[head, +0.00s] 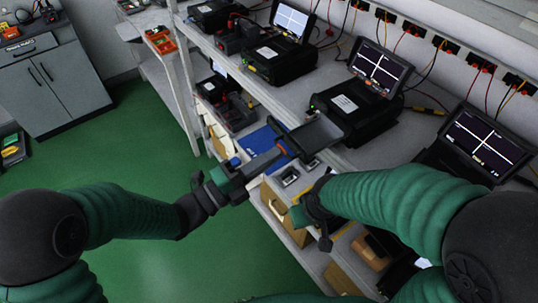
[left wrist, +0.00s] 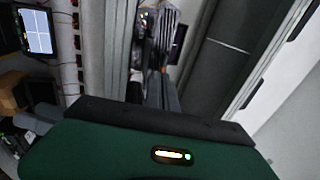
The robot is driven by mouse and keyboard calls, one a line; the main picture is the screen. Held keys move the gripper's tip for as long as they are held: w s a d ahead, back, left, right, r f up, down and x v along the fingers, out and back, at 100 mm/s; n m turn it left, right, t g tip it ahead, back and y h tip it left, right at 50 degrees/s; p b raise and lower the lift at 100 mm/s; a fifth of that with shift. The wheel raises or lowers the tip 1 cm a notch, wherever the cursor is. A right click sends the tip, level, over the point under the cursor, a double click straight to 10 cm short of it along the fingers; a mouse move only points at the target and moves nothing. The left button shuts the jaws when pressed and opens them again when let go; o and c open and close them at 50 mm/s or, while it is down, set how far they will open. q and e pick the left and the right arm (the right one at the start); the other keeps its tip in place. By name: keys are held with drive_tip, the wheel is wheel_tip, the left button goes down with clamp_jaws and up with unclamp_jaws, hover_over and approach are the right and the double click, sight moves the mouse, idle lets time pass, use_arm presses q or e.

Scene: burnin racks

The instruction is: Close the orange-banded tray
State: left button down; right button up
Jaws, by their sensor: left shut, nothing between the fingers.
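The open tray (head: 316,133) is a dark grey drawer that sticks out from the front of a black instrument (head: 352,112) on the bench. An orange band (head: 290,146) shows at its front end. My left gripper (head: 281,152) is shut and empty, with its tips at or very near the orange band; I cannot tell whether they touch.
Other black instruments with screens stand along the bench, one (head: 283,50) behind and one (head: 485,145) at the right. A blue mat (head: 258,139) and cardboard boxes (head: 283,210) lie on lower shelves. A grey cabinet (head: 42,78) stands far left.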

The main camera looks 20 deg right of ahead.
sight(315, 136)
use_arm(q)
drive_tip(key=f+b+x, duration=0.1)
drive_tip(key=b+x, duration=0.1)
drive_tip(key=x, duration=0.2)
drive_tip(key=f+b+x, duration=0.1)
drive_tip(key=b+x, duration=0.1)
drive_tip(key=x, duration=0.3)
drive_tip(key=f+b+x, duration=0.1)
drive_tip(key=b+x, duration=0.2)
drive_tip(key=x, duration=0.1)
drive_tip(key=shift+d+r, duration=0.15)
drive_tip(key=shift+d, duration=0.5)
drive_tip(key=shift+d+r, duration=0.15)
drive_tip(key=shift+r, duration=0.05)
drive_tip(key=shift+s+r, duration=0.1)
drive_tip(key=shift+r, duration=0.1)
